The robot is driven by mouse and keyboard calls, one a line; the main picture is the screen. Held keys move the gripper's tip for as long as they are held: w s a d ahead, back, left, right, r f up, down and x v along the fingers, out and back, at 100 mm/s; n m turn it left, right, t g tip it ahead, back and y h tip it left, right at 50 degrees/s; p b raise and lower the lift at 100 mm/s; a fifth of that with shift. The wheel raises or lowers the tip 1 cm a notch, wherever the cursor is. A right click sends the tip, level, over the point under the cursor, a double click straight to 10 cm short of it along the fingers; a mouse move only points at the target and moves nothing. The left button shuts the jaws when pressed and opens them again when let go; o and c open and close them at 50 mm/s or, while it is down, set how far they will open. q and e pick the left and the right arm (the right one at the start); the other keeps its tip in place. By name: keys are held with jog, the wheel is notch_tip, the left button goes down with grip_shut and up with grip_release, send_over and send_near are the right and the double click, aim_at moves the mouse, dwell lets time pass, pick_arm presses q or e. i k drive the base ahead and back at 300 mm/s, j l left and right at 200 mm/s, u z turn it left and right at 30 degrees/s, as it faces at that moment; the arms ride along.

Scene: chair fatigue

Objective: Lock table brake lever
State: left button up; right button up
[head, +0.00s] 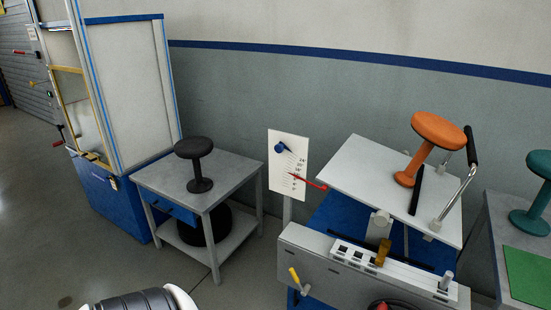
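A tilted pale tabletop (385,175) stands right of centre on a blue and grey base (330,262). A red pointer lever (310,183) crosses a white scale plate (288,160), which also carries a blue knob (280,147). An amber handle (382,252) stands at the white slotted rail (408,278). No label shows which of these is the brake lever. Neither of my grippers is in view.
An orange stool (430,142) stands on the tilted top, beside a black bar (416,190) and a metal handle (460,190). A grey side table (236,174) with a black stool (196,163) is left. A teal stool (537,195) is far right. Floor at left is clear.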

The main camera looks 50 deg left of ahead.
aim_at(297, 280)
jog(key=u, duration=1.55)
